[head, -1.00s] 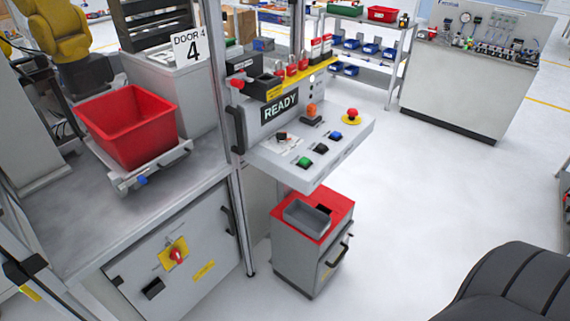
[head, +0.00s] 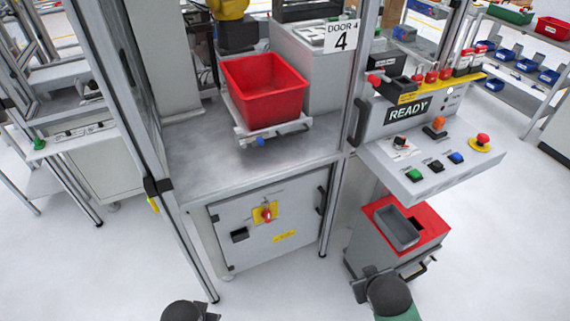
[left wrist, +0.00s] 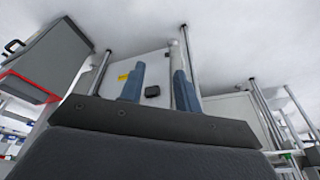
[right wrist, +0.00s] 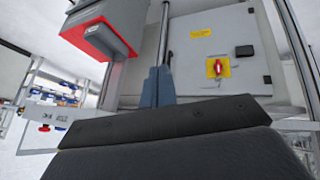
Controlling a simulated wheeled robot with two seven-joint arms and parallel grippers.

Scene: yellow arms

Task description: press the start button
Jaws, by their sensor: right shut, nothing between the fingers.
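A grey control panel (head: 385,158) stands on the right in the head view. Its sloped front carries a green button (head: 414,175), a black button (head: 436,166) and a blue button (head: 456,157) in a row. Their labels are too small to read. A READY display (head: 408,111) is above them, and a red mushroom button (head: 483,140) on yellow is at the right. My right gripper (right wrist: 157,85) is shut and empty, low in front of the cabinet and apart from the panel. My left gripper (left wrist: 158,85) is open and empty, further left and also low.
A red-topped cart (head: 425,218) with a grey tray (head: 397,228) stands under the panel. A cabinet (head: 290,235) with a red-yellow rotary switch (head: 265,212) stands left of it. A red bin (head: 268,88) sits above. Metal posts frame the cell. The floor in front is open.

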